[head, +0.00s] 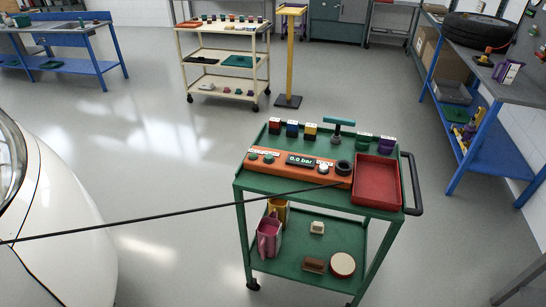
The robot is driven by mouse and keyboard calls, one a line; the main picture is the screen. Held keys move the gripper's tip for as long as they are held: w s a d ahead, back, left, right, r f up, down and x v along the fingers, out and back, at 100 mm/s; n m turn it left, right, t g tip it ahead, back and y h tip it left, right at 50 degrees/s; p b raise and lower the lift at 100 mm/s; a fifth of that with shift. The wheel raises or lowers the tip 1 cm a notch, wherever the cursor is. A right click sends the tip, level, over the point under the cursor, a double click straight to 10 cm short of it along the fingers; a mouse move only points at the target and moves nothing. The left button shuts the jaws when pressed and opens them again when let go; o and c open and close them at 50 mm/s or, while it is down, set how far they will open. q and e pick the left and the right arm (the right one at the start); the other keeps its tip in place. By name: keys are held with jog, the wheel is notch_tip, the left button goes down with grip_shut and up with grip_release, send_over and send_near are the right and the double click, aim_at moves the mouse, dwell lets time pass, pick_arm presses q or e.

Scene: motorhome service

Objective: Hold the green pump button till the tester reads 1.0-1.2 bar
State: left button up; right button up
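The orange tester (313,175) lies on the top shelf of a green trolley (240,182). Its display (300,160) reads 0.0 bar. Small green buttons (268,159) sit on its left end; which one is the pump button is too small to read. A white knob (323,168) and a black round part (343,167) are at its right end. A thin black hose (150,220) runs from the tester's right part to the white vehicle at left. Neither of my grippers is in view.
A red tray (376,193) sits right of the tester, with several small coloured blocks (292,129) behind. Pink (268,238) and yellow jugs stand on the lower shelf. A cream trolley (225,55), yellow post (290,55) and blue workbench (480,130) stand beyond. The white vehicle (45,230) fills the left.

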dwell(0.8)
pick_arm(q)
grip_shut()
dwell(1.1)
